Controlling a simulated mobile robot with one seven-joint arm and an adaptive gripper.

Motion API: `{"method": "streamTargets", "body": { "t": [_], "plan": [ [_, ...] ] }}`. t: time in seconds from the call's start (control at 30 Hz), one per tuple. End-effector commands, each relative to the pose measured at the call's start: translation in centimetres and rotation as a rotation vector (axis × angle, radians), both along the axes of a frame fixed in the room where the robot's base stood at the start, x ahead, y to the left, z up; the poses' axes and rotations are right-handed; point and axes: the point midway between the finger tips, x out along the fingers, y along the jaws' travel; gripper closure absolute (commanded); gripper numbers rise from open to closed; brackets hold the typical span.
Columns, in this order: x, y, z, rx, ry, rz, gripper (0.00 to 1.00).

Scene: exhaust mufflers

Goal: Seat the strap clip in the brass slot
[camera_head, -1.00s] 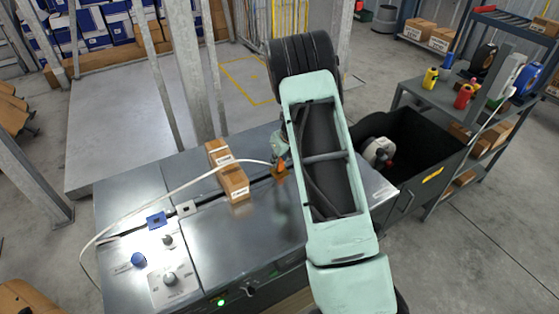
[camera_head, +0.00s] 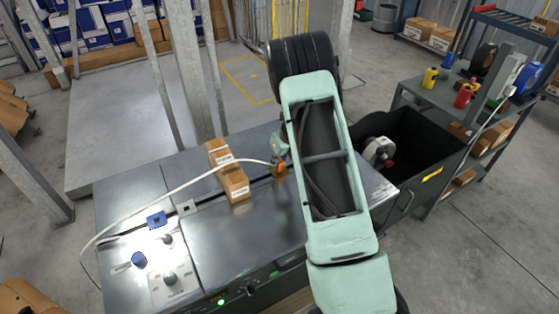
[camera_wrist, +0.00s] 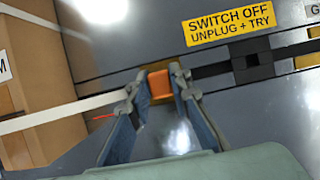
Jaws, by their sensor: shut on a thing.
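The strap clip is an orange block (camera_wrist: 160,86) between the fingertips of my gripper (camera_wrist: 158,88) in the wrist view. My gripper is shut on it. In the head view the orange clip (camera_head: 279,170) shows just above the dark groove of the steel table, right of the carton; whether it touches is unclear. The white strap (camera_head: 200,178) runs from the left over the carton to the clip. A brass-coloured piece (camera_wrist: 307,60), likely the brass slot, is cut by the right edge of the wrist view. In the head view my arm hides that area.
A carton (camera_head: 230,172) stands left of my gripper. A black slot block (camera_wrist: 252,60) lies in the groove right of the clip, below a yellow sign (camera_wrist: 229,22). Blue (camera_head: 156,220) and grey (camera_head: 186,208) slot blocks sit further left. A black bin (camera_head: 425,150) stands right.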

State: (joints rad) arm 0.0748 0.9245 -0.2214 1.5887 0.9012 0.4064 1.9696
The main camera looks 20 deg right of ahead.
Motion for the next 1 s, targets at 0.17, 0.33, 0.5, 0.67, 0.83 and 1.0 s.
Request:
{"method": "streamTargets", "body": {
  "t": [0.17, 0.33, 0.5, 0.67, 0.83, 1.0],
  "plan": [
    [0.0, 0.0, -0.4, 0.0, 0.0, 0.0, 1.0],
    [0.0, 0.0, -0.6, 0.0, 0.0, 0.0, 0.78],
    [0.0, 0.0, -0.6, 0.0, 0.0, 0.0, 0.62],
    [0.0, 0.0, -0.6, 0.0, 0.0, 0.0, 0.62],
    [-0.1, 0.0, -0.3, 0.0, -0.001, 0.0, 0.62],
    [-0.8, -0.2, 1.6, -0.001, -0.002, 0.0, 0.62]
  ]
}}
